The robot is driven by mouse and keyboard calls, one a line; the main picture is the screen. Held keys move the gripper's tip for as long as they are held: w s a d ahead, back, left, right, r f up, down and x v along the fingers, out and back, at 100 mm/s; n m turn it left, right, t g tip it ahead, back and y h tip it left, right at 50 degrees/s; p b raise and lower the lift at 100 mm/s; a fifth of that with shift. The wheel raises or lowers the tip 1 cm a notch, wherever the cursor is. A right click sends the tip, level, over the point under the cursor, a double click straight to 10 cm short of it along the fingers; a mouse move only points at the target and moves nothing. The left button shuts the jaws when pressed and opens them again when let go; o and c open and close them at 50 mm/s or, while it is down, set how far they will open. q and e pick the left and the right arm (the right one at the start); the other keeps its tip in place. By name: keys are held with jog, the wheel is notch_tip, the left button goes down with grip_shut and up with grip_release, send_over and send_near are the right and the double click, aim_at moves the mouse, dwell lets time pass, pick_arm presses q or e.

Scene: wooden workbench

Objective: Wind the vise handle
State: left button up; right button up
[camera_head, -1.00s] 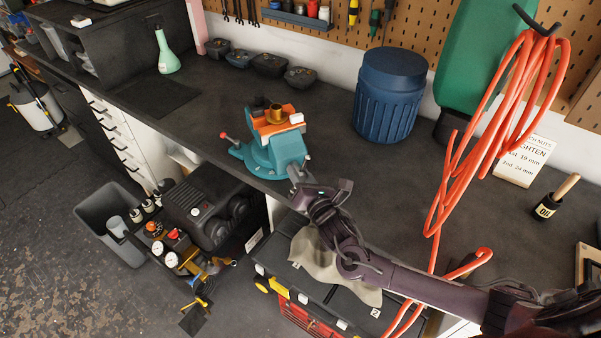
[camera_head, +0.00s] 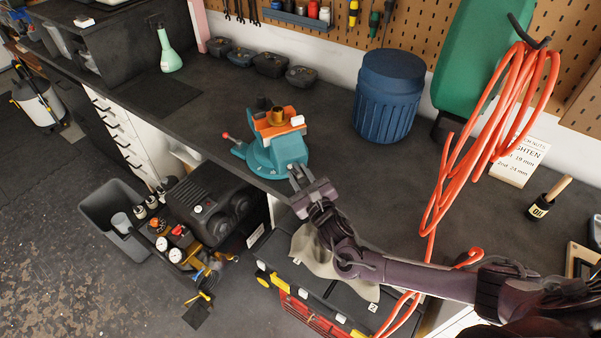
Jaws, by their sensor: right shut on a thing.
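My left gripper is not in view.
A blue ribbed bin (camera_head: 389,95) and a hanging orange hose (camera_head: 470,160) stand right of the vise. Small dark bins (camera_head: 269,64) line the back. Below the edge are a black compressor (camera_head: 205,215) and a toolbox (camera_head: 300,290) with a cloth (camera_head: 318,255).

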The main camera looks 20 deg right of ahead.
aim_at(302, 180)
jog(key=shift+w+r+n+p, duration=0.15)
jog(key=shift+n+p, duration=0.2)
jog(key=shift+n, duration=0.65)
jog(key=o, duration=0.7)
jog(key=shift+o, duration=1.4)
jog(key=shift+w, duration=0.1)
jog(key=s, duration=0.2)
jog(key=s+b, duration=0.1)
jog(key=s, duration=0.1)
jog(key=s+d+b, duration=0.1)
jog(key=s, duration=0.2)
jog(key=shift+s+f, duration=0.1)
jog(key=shift+f, duration=0.15)
jog(key=shift+s+r, duration=0.15)
jog(key=shift+s, duration=0.15)
